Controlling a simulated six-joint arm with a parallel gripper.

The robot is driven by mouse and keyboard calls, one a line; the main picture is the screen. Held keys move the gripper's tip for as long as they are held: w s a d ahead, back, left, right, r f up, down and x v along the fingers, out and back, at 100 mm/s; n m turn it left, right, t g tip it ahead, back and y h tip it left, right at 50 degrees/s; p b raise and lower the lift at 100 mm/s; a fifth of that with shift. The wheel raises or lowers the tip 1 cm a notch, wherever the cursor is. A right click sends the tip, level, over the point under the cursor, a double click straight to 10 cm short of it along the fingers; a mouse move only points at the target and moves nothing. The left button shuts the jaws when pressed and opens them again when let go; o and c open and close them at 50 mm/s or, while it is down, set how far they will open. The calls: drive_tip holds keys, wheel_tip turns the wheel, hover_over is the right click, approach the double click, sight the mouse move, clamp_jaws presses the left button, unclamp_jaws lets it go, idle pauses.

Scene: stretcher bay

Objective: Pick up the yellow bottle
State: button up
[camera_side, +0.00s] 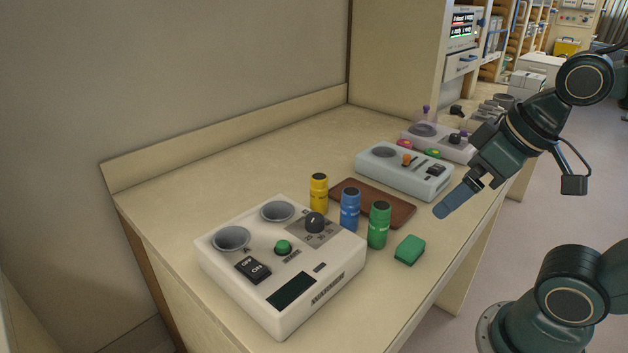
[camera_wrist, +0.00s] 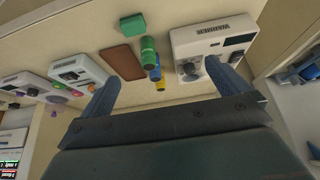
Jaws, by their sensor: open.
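The yellow bottle (camera_side: 318,194) stands upright on the counter behind the white warmer unit in the side view. In the wrist view the yellow bottle (camera_wrist: 159,82) shows partly, beyond the blue bottle (camera_wrist: 154,72). The blue bottle (camera_side: 350,208) and a green bottle (camera_side: 379,225) stand in a row with it, nearer the front edge. My gripper (camera_side: 452,205) is over the counter's front edge, to the right of the bottles and apart from them. In the wrist view its two blue fingers (camera_wrist: 168,90) are spread wide with nothing held between them.
The white warmer unit (camera_side: 325,275) stands left of the bottles. A brown tray (camera_side: 390,207) lies beside them, with a green block (camera_side: 409,250) near the front edge. A pale blue device (camera_side: 400,172) and a pinkish device (camera_side: 455,148) stand farther back. Bare counter lies around the green block.

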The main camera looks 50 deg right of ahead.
drive_tip(key=c, duration=0.8)
drive_tip(key=shift+o, duration=0.2)
drive_tip(key=w+r+n+g+y, duration=0.1)
drive_tip(key=w+r+n+g, duration=0.3)
drive_tip(key=w+n, duration=1)
drive_tip(key=w+d+f+n+g, duration=0.1)
drive_tip(key=w+d+f+n, duration=0.2)
drive_tip(key=w, duration=0.6)
drive_tip(key=w+d+f+n, duration=0.3)
drive_tip(key=w+f, duration=0.1)
drive_tip(key=w, duration=0.6)
drive_tip(key=shift+d+f+g, duration=0.2)
drive_tip(key=shift+d+g, duration=0.05)
drive_tip(key=shift+g, duration=0.15)
drive_tip(key=shift+w, duration=0.1)
